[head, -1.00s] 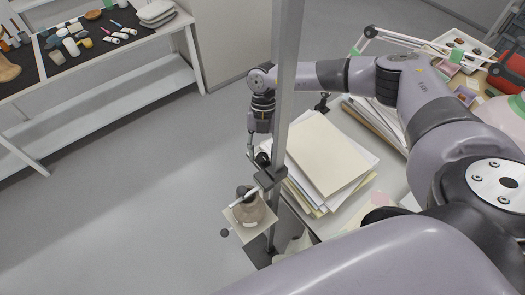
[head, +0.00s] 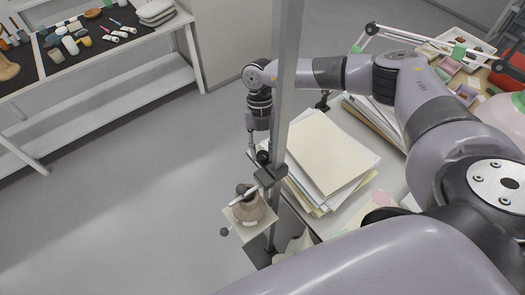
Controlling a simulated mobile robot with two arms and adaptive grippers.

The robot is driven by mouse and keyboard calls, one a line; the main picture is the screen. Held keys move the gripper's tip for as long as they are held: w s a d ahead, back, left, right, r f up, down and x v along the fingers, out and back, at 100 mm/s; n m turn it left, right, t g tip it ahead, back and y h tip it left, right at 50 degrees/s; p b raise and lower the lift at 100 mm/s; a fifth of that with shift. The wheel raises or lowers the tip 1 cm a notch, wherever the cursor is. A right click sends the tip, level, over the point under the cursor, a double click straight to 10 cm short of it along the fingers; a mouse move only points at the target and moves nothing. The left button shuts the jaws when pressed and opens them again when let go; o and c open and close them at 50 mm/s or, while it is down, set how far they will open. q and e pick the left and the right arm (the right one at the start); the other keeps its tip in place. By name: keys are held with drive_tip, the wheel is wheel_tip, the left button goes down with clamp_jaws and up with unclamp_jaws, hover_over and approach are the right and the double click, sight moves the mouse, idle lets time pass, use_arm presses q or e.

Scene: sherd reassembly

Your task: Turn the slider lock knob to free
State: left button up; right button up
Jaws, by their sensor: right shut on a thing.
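A grey vertical post (head: 287,80) stands in the middle, with a dark slider block (head: 270,176) on it. The slider lock knob (head: 262,157) is a small black round knob just above and left of the block. My right gripper (head: 257,152) reaches down to it from above, its fingers shut at the knob; the contact is small and partly hidden. I cannot read the knob's angle. Below the slider, a brown-grey vessel (head: 249,211) stands on a small pale square plate (head: 236,226). A light rod crosses over the vessel. My left gripper is out of view.
A stack of papers (head: 325,150) lies on a table just right of the post. A workbench (head: 100,60) with small tools and jars is at the upper left. A white tray (head: 455,45) and red case are at the upper right. The floor on the left is clear.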

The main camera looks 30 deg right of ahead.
drive_tip(key=n+b, duration=0.1)
drive_tip(key=n, duration=0.1)
drive_tip(key=n+h+b, duration=0.1)
drive_tip(key=n+b, duration=0.1)
drive_tip(key=shift+w+a+f+h+b, duration=0.1)
drive_tip(key=shift+a+h+b, duration=0.05)
drive_tip(key=shift+h+b, duration=0.15)
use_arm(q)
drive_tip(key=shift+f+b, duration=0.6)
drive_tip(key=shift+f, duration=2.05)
use_arm(e)
drive_tip(key=shift+n+h, duration=0.4)
drive_tip(key=shift+n, duration=0.6)
drive_tip(key=shift+r, duration=0.2)
drive_tip(key=o, duration=1.2)
drive_tip(key=shift+f, duration=0.1)
drive_tip(key=shift+c, duration=0.2)
drive_tip(key=v, duration=1.2)
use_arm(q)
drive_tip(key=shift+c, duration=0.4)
use_arm(e)
drive_tip(key=shift+w, duration=0.1)
